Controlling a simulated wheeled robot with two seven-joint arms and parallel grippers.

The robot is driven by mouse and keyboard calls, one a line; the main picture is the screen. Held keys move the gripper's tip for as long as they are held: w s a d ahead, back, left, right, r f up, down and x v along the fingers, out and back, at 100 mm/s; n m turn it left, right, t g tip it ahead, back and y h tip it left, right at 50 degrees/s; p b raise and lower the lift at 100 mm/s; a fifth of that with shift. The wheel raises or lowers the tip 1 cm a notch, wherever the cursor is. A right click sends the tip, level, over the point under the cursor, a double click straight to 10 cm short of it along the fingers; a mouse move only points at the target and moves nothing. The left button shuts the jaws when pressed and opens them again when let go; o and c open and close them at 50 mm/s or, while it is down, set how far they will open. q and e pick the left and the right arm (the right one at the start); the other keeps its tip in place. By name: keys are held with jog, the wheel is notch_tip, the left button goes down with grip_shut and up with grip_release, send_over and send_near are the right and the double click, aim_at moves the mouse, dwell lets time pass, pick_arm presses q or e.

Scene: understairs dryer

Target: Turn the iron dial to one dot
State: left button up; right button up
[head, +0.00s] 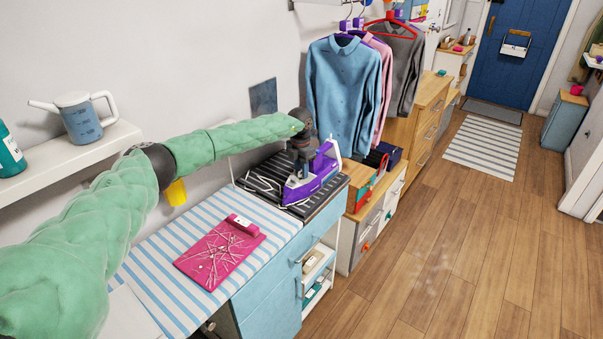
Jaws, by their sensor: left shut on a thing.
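A purple and white iron (312,177) stands on a dark striped mat (265,176) at the far end of the blue and white striped counter. My left gripper (304,160) reaches down to the upper part of the iron from its left side. The gripper is shut on a part of the iron that seems to be its dial. The fingers and wrist hide the dial, and its dots cannot be read from here. My right gripper is not in view.
A pink board (220,252) with white strands lies on the striped cloth (158,270) nearer to me. A shelf (75,158) with a watering can (80,115) is on the left wall. Shirts (343,92) hang behind the iron. The wooden floor at right is clear.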

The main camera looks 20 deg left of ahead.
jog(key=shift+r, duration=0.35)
pick_arm(q)
jog(key=o, duration=1)
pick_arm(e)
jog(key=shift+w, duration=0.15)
pick_arm(q)
jog(key=shift+r, duration=0.2)
jog(key=r+b, duration=0.1)
jog(key=r, duration=0.2)
jog(key=r+b, duration=0.2)
jog(key=r, duration=0.2)
jog(key=shift+w+a+r, duration=0.1)
jog(key=shift+a+r, duration=0.1)
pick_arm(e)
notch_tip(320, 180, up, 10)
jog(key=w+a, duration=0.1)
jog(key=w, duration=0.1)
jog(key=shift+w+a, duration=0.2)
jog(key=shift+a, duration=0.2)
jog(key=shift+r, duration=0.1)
